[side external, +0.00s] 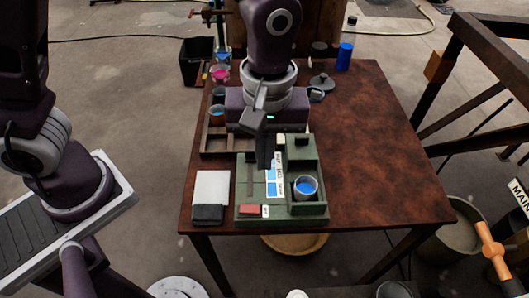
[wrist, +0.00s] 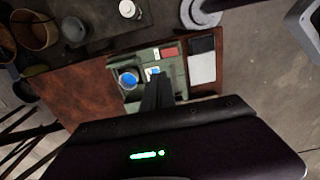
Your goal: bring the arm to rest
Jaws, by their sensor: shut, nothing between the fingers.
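My gripper (side external: 265,165) is above the green tray station (side external: 283,212) on the brown table. Its fingers are together with nothing between them. In the wrist view the shut fingers (wrist: 158,88) point toward the same green station (wrist: 173,70). A clear cup of blue liquid (side external: 305,187) stands in the right compartment of the station, beside the fingers and apart from them. The cup also shows in the wrist view (wrist: 128,79). Labels with blue patches (side external: 272,183) lie partly behind the fingers. I cannot tell the exact height of the fingertips above the station.
A wooden rack (side external: 216,142) holds cups behind the station. A white and dark pad (side external: 211,192) lies to its left. A blue bottle (side external: 346,48) stands at the far right. The table's right side (side external: 390,150) is clear. A dark metal frame (side external: 470,70) stands beyond it.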

